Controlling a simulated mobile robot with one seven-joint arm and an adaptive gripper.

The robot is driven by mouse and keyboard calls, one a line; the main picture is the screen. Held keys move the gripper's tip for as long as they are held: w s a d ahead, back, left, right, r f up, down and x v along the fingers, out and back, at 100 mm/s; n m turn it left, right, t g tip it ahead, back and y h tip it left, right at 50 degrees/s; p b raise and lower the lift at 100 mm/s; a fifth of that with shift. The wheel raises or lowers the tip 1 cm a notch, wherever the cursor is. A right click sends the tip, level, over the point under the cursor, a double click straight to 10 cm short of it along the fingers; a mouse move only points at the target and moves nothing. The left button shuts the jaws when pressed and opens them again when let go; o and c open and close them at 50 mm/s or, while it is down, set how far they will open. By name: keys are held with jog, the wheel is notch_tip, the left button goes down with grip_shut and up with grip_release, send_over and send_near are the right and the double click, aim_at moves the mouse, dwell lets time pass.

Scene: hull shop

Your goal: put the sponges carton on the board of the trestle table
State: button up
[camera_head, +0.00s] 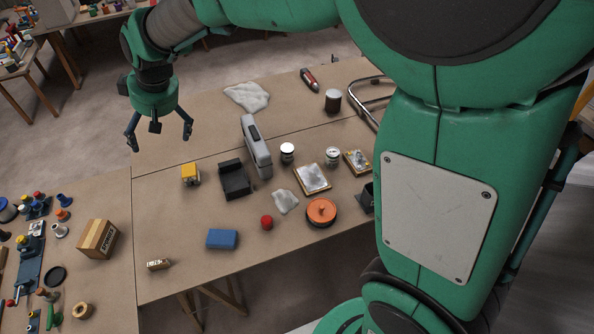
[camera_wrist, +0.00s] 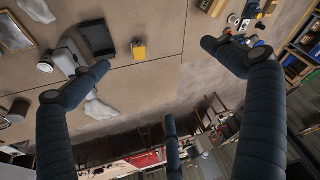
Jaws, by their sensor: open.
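A brown cardboard carton (camera_head: 98,238) with a dark printed label stands on the left-hand table (camera_head: 110,290); the print is too small to read, but it looks like the sponges carton. The trestle table's board (camera_head: 180,270) is the brown top to its right, with wooden trestle legs below. My gripper (camera_head: 160,135) is open and empty, raised above the far left part of the tables, well away from the carton. A brown box at the top edge (camera_wrist: 213,6) may be the carton.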

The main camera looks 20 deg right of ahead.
jog(key=s+d+r+m, duration=0.1)
jog(key=s+d+r, duration=0.25)
jog(key=d, duration=0.25)
jog(key=s+d+r+m, duration=0.1)
jog(key=s+d+r, duration=0.1)
jog(key=s+d, duration=0.3)
jog(key=s+d+m+t+h, duration=0.1)
jog(key=s+d+m, duration=0.1)
jog(key=s+d, duration=0.8)
jog(key=s+d+m+h, duration=0.2)
jog(key=s+d, duration=0.8)
jog(key=s, duration=0.5)
jog(key=shift+d+m+t, duration=0.15)
jog(key=shift+m+t, duration=0.25)
jog(key=shift+m, duration=0.4)
jog(key=shift+f, duration=0.1)
notch_tip(320, 180, down, 5)
jog(key=b, duration=0.4)
jog(key=shift+r+b, duration=0.2)
jog(key=shift+b, duration=0.15)
